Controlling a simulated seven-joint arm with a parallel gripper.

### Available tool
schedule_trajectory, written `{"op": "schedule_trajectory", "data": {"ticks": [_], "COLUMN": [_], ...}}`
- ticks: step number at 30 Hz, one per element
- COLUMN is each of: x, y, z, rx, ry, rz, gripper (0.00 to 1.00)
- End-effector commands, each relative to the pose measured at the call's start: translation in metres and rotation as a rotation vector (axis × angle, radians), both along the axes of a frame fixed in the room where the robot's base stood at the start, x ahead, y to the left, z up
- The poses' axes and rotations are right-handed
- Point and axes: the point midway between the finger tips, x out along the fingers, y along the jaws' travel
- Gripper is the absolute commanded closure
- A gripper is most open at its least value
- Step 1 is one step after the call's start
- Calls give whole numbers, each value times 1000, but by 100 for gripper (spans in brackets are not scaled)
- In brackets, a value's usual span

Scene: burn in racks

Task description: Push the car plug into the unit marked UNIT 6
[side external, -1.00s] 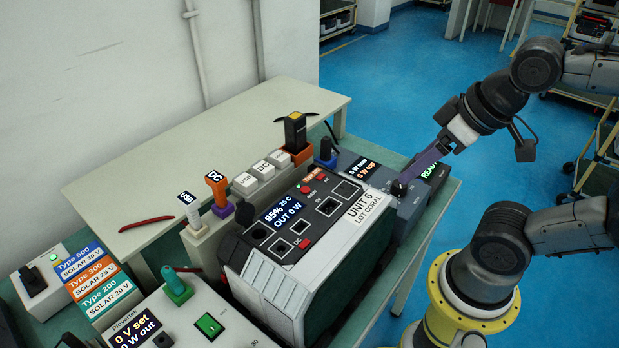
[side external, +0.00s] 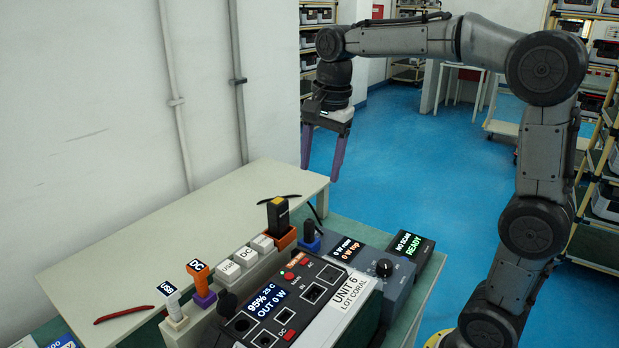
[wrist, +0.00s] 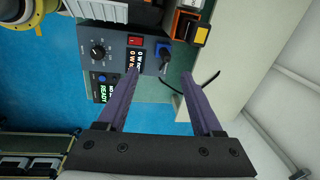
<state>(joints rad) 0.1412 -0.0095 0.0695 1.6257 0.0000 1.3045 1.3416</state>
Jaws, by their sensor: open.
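The unit marked UNIT 6 (side external: 318,314) is a black and grey box with sockets, a lit display and a "LOT CORAL" label, at the bottom of the side view. Candidate plugs stand beside it: a dark upright plug in a blue holder (side external: 309,233), also in the wrist view (wrist: 163,53), and a black and yellow piece (side external: 278,214) in an orange holder. I cannot tell for certain which is the car plug. My gripper (side external: 321,172) is open and empty, its purple fingers pointing down, high beyond the bench's far end. Its fingers also show in the wrist view (wrist: 160,76).
A blue-grey load box (side external: 375,268) with a knob and a small READY display stand right of the unit. White USB and DC blocks, an orange DC tag and a white tag line the unit's left. A red strip (side external: 124,314) lies on the pale shelf (side external: 190,235), otherwise largely clear.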

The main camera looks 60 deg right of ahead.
Motion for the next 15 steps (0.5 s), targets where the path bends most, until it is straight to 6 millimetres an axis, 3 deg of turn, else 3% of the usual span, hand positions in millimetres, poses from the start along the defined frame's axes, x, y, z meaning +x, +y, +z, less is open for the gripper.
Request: {"op": "schedule_trajectory", "data": {"ticks": [3,6,15], "x": [33,47,51], "y": [-17,-27,-36], "z": [-25,-44,-74], "rx": [14,20,29], "ry": [65,104,153], "rz": [-58,-73,-90], "gripper": [32,32,32]}}
